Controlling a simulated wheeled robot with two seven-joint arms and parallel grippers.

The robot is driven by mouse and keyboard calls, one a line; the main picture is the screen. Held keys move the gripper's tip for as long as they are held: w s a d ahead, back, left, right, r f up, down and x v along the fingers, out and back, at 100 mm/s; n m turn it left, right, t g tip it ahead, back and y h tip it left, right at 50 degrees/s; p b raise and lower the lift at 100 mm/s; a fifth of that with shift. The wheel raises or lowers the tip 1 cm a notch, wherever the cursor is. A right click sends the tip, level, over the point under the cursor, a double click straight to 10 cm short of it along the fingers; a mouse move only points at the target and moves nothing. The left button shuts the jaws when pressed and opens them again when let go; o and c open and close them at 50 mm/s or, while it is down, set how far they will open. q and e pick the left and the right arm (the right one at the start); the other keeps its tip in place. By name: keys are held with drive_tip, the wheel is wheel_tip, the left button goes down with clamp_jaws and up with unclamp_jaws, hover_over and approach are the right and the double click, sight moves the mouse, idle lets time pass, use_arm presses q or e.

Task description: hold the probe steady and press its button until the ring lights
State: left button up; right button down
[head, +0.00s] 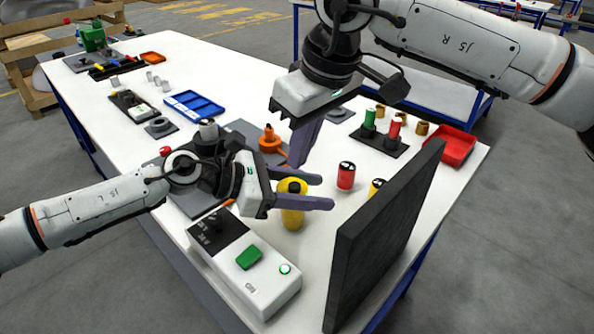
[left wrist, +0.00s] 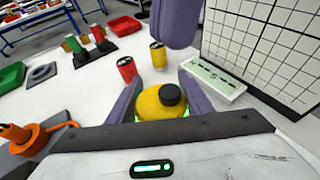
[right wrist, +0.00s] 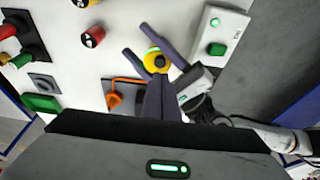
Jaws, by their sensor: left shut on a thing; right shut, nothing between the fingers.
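The probe (head: 292,216) is a yellow cylinder with a black button (head: 294,187) on top. It stands upright between the fingers of my left gripper (head: 326,191), which is shut on it. The left wrist view shows the probe (left wrist: 160,103) and its black button (left wrist: 169,94) from above, with green glow at its sides. A green glow also shows at the probe's edge in the right wrist view (right wrist: 154,49). My right gripper (head: 297,164) is shut and empty, pointing down above and behind the probe, apart from the button. Its fingers (right wrist: 160,98) show together in the right wrist view.
A white box (head: 262,290) with a green button and lit green lamp stands in front. A dark upright panel (head: 380,245) stands right. A red cylinder (head: 346,176), a yellow cylinder (head: 376,188) and an orange holder (head: 270,140) are nearby. A red tray (head: 456,147) lies far right.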

use_arm(q)
drive_tip(key=shift+a, duration=0.1)
use_arm(e)
drive_tip(key=v, duration=0.8)
drive_tip(key=shift+w+a, duration=0.1)
idle(0.7)
use_arm(q)
drive_tip(key=o, duration=1.2)
drive_tip(key=shift+a, duration=0.1)
drive_tip(key=v, duration=1.1)
drive_tip(key=shift+s+a+r, duration=0.15)
drive_tip(key=shift+a, duration=0.2)
